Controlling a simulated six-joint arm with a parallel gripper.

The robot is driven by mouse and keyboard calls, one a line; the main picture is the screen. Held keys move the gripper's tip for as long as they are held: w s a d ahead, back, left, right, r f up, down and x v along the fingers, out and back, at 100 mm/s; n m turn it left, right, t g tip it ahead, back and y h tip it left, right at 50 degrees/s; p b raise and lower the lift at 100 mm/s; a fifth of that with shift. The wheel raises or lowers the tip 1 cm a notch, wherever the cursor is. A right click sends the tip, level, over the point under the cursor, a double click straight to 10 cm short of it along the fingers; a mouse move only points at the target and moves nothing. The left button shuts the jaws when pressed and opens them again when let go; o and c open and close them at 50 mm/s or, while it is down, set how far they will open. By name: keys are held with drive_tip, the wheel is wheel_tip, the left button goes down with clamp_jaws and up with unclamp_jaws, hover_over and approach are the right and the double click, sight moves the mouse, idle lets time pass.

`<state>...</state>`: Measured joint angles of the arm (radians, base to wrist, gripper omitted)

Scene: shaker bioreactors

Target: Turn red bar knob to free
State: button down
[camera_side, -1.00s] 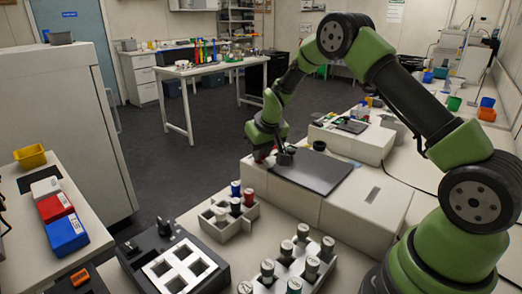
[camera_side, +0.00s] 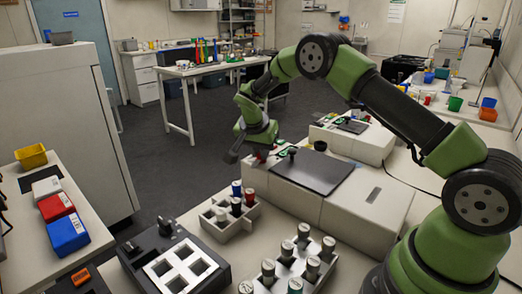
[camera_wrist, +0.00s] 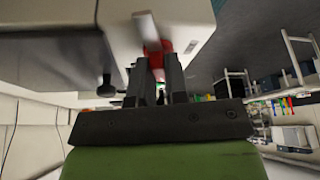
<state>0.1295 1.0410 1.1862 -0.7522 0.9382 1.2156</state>
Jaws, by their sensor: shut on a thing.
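The red bar knob (camera_wrist: 158,60) is on the side face of a white box-shaped device (camera_wrist: 115,25). In the wrist view it sits between the two dark fingers of my gripper (camera_wrist: 160,62), which is shut on it. The fingers hide part of the knob, so its exact angle is hard to tell. Only a small bit of red shows there.
The device has a dark flat plate (camera_side: 318,172) and a black knob (camera_side: 292,152) on top. A rack of capped vials (camera_side: 235,212) stands in front. Another white device (camera_side: 355,138) stands behind. There is open floor left of the gripper.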

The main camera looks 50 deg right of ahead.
drive_tip(key=shift+a+f+m+g, duration=0.1)
drive_tip(key=shift+m+g, duration=0.6)
drive_tip(key=shift+m, duration=1)
drive_tip(key=c, duration=1.1)
unclamp_jaws()
drive_tip(key=shift+c, duration=0.2)
drive_tip(key=v, duration=1)
